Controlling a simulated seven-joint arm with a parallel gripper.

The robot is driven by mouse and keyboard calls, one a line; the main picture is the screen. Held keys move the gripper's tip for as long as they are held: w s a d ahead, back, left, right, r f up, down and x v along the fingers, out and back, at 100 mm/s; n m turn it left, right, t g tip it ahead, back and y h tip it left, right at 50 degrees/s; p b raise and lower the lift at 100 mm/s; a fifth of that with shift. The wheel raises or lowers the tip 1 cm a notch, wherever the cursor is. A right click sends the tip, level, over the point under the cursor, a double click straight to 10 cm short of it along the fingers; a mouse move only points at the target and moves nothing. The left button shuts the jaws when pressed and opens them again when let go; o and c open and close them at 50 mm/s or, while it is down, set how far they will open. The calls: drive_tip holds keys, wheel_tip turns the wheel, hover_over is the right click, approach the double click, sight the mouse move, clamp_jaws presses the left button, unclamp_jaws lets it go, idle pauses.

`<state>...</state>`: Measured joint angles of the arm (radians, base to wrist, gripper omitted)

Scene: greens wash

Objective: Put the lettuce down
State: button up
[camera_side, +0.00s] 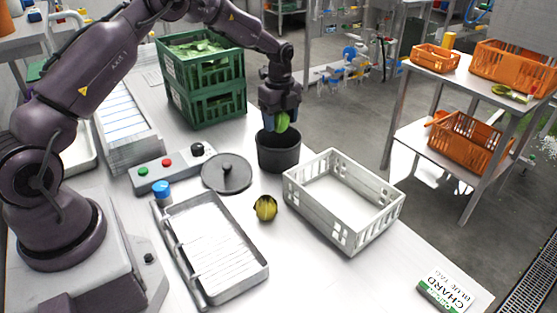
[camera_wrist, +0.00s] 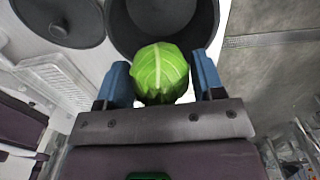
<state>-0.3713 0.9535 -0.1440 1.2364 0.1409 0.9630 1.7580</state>
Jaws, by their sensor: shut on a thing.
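The lettuce (camera_wrist: 160,72) is a round, bright green head with a pale vein. My gripper (camera_wrist: 162,85) is shut on it, with a blue finger on each side. In the side view the lettuce (camera_side: 282,122) shows below my gripper (camera_side: 276,124), over the mouth of a dark round pot (camera_side: 279,157). In the wrist view the pot (camera_wrist: 205,22) lies behind the lettuce. I cannot tell exactly how far the lettuce is above the rim.
A dark lid (camera_side: 227,184) lies left of the pot, and a white crate (camera_side: 360,236) stands to its right. Green crates (camera_side: 207,104) with leaves are stacked behind. A yellow-and-dark round item (camera_side: 265,208) and a metal tray (camera_side: 238,283) are in front.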

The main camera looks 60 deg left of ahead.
drive_tip(key=shift+w+a+f, duration=0.15)
drive_tip(key=shift+a+f, duration=0.1)
drive_tip(key=shift+a, duration=0.2)
wheel_tip(320, 180, down, 10)
drive_tip(key=shift+a+r, duration=0.1)
drive_tip(key=shift+r, duration=0.1)
drive_tip(key=shift+f, duration=0.15)
drive_tip(key=o, duration=0.7)
